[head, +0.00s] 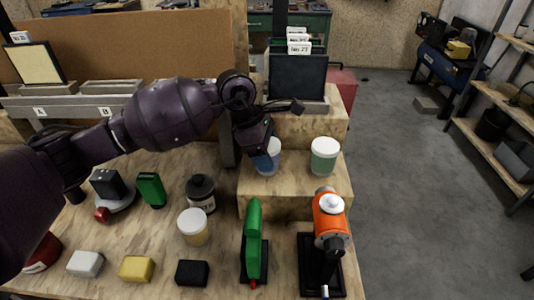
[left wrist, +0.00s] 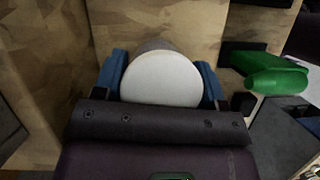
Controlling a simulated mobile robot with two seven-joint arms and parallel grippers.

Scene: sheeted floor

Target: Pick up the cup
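A cup with a white lid (head: 273,147) stands on the wooden riser, partly hidden by my left gripper (head: 262,160). In the left wrist view its round white lid (left wrist: 162,78) sits between the two blue fingers of my left gripper (left wrist: 160,80). The fingers are spread, one on each side of the cup, with narrow gaps seeming to show by the fingertips. The lower part of the cup is hidden. Another white-lidded cup, greenish (head: 324,157), stands to its right, and a yellowish one (head: 193,227) stands on the lower table. My right gripper is not in view.
A green tool on a stand (head: 254,240) and an orange machine (head: 330,220) stand in front of the riser. A dark screen (head: 297,78) stands behind the cups. Floor on the right is open.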

